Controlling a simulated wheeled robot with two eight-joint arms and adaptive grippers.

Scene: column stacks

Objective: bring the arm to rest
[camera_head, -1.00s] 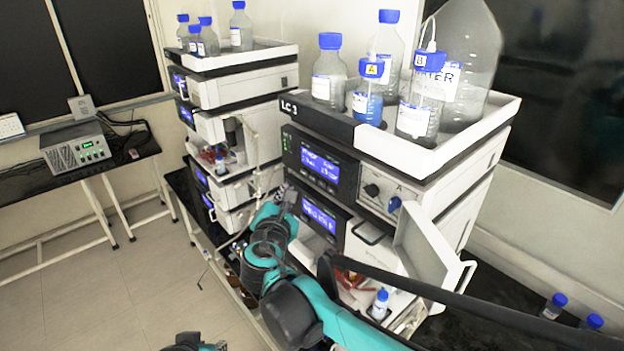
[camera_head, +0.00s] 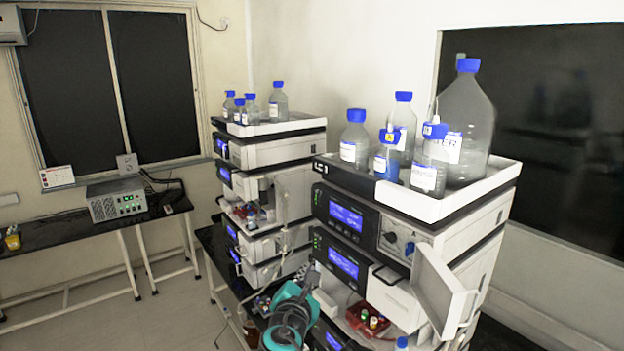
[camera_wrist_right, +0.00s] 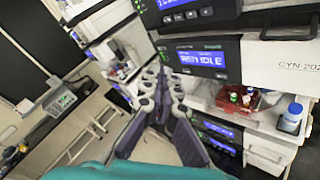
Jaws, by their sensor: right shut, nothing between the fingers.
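My right arm's teal and grey wrist (camera_head: 290,318) shows at the bottom of the head view, in front of the stacks. In the right wrist view my right gripper (camera_wrist_right: 163,78) points at the stack, its fingers together and empty. The near instrument stack (camera_head: 345,222) has its white door (camera_head: 442,290) open. Inside the opening are a red tray (camera_head: 368,321) with small vials and a blue-capped bottle (camera_head: 402,344); the bottle also shows in the wrist view (camera_wrist_right: 291,120). My left gripper is out of view.
Large blue-capped bottles (camera_head: 468,115) stand in the tray (camera_head: 440,203) on the near stack. A second stack (camera_head: 270,155) stands to its left, with smaller bottles on top. A side bench (camera_head: 75,228) holds a grey box (camera_head: 118,200). Open floor lies between the bench and stacks.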

